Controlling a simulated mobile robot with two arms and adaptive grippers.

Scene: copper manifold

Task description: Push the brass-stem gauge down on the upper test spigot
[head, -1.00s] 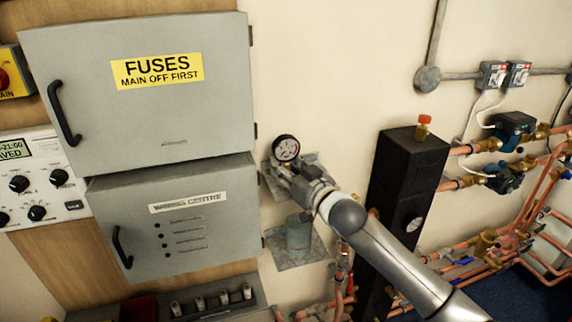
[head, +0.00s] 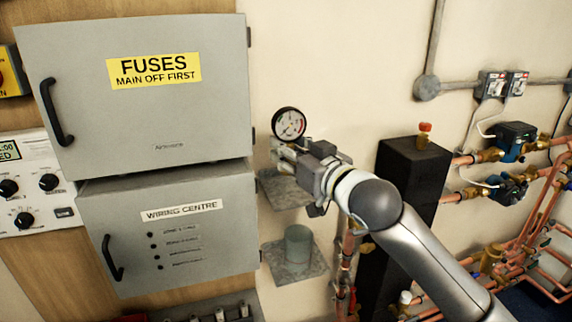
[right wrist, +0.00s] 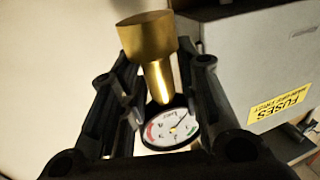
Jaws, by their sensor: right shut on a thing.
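The brass-stem gauge has a round white dial (head: 289,123) with a black rim, in front of the wall right of the fuse cabinet. My right gripper (head: 284,153) is shut on it just below the dial. In the right wrist view its brass stem (right wrist: 158,85) lies between the fingers, and its thick brass end (right wrist: 148,38) sticks out with nothing visible touching it. The upper grey bracket (head: 283,192) is below the gripper; the upper test spigot cannot be made out behind the gripper. My left gripper is not in view.
A lower bracket (head: 285,268) carries a grey cup (head: 298,243). The fuse cabinet (head: 140,115) and wiring centre box (head: 165,235) stand close on the left. A black column (head: 410,165) and copper pipes (head: 545,215) are on the right. The wall above the gauge is clear.

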